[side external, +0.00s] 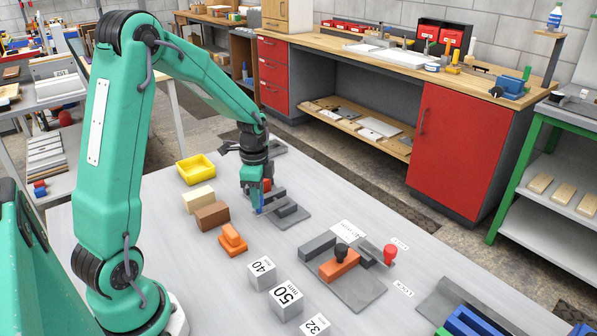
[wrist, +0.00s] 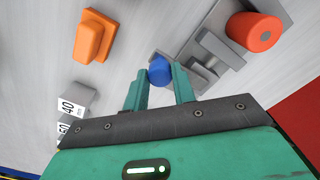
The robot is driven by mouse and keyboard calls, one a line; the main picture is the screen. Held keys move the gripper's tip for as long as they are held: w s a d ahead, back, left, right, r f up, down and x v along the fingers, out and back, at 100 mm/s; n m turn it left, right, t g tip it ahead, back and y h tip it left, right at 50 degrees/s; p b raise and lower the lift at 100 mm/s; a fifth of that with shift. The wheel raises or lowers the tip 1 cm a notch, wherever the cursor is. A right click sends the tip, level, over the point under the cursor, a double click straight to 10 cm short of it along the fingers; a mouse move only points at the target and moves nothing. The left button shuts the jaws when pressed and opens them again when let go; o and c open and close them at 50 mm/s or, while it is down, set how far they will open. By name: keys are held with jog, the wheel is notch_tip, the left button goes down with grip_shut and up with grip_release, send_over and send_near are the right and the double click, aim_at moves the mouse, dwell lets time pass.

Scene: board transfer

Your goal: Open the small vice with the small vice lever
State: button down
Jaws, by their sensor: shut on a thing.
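The small vice is a grey plate with grey jaw blocks (side external: 292,215), just right of my gripper (side external: 258,206) in the side view. In the wrist view its grey jaws (wrist: 218,48) are at the upper right. The small vice lever has a blue knob (wrist: 160,69), which sits between my two green fingertips (wrist: 161,82). My gripper is shut on this knob. A red-orange cylinder (wrist: 255,30) stands at the vice's jaws; in the side view it is mostly hidden behind my gripper. The rest of the lever is hard to make out.
A larger vice (side external: 365,290) with an orange block, black knob and red-knobbed lever (side external: 390,252) stands to the right. An orange block (side external: 232,238), brown block (side external: 212,215), yellow tray (side external: 196,169) and numbered cubes (side external: 286,299) stand nearby.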

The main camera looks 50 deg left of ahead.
jog(key=shift+a, duration=0.1)
jog(key=c, duration=1.1)
grip_release()
jog(key=shift+c, duration=0.2)
jog(key=shift+r, duration=0.15)
jog(key=shift+r, duration=3.8)
